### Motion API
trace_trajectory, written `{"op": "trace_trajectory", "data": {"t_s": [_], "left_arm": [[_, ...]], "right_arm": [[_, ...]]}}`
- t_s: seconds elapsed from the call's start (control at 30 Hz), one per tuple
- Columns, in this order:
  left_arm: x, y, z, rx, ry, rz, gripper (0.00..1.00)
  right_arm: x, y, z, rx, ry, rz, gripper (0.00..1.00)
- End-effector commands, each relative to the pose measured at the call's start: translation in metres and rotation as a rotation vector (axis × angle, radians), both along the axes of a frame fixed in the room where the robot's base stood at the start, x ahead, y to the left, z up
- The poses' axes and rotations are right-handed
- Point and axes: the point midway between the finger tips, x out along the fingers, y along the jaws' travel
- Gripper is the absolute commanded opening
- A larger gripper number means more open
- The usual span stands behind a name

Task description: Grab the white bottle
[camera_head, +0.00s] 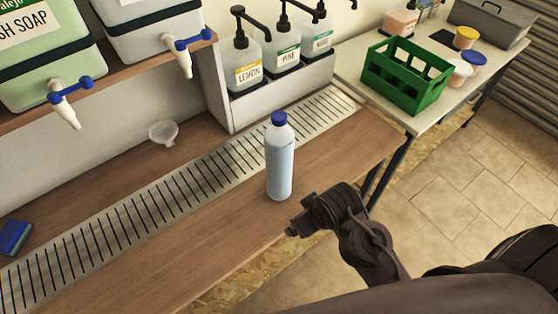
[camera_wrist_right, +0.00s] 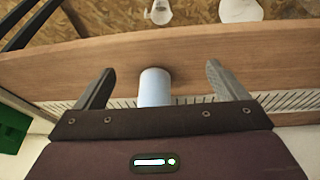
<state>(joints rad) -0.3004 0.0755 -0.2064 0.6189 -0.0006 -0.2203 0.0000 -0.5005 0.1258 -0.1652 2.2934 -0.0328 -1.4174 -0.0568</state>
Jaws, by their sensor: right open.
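The white bottle (camera_head: 279,165), pale bluish-white with a blue cap, stands upright on the wooden counter (camera_head: 225,240), in front of the metal drain grate (camera_head: 135,222). My right gripper (camera_head: 303,222) is low beside it, just to its right in the head view. In the right wrist view the bottle (camera_wrist_right: 155,90) appears between the two spread fingers of my right gripper (camera_wrist_right: 160,66), with a gap on each side. Its cap end is hidden there behind the gripper body. The fingers are open and hold nothing. My left gripper is not in view.
Pump bottles (camera_head: 247,62) stand in a white holder (camera_head: 285,92) behind the bottle. Soap drums with taps (camera_head: 70,102) are on a shelf at upper left. A green crate (camera_head: 405,80) is at right.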

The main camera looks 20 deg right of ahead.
Motion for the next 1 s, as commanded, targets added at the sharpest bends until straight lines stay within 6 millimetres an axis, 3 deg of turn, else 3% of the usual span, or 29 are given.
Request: {"op": "trace_trajectory", "data": {"t_s": [0.03,0.13,0.47,0.6,0.7,0.8,0.9,0.97,1.0], "left_arm": [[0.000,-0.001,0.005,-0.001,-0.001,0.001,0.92],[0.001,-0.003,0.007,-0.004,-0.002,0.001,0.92],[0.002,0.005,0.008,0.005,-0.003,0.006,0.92],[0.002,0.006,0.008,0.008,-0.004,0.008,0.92],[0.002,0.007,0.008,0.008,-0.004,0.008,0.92],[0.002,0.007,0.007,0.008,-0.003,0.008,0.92],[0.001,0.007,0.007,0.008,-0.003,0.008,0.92],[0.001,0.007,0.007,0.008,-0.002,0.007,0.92],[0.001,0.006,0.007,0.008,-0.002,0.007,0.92]], "right_arm": [[0.007,0.008,0.030,-0.003,-0.048,0.051,0.93],[0.027,0.033,0.070,-0.030,-0.162,0.215,0.93],[0.087,0.138,0.146,-0.207,-0.574,0.828,0.93],[0.099,0.202,0.182,-0.364,-0.816,1.182,0.93],[0.095,0.257,0.207,-0.543,-1.034,1.512,0.93],[0.079,0.305,0.218,-0.768,-1.248,1.866,0.93],[0.061,0.336,0.211,-1.005,-1.425,2.213,0.93],[0.053,0.344,0.199,-1.146,-1.507,2.420,0.93],[0.048,0.346,0.189,1.163,1.458,-2.406,0.93]]}}
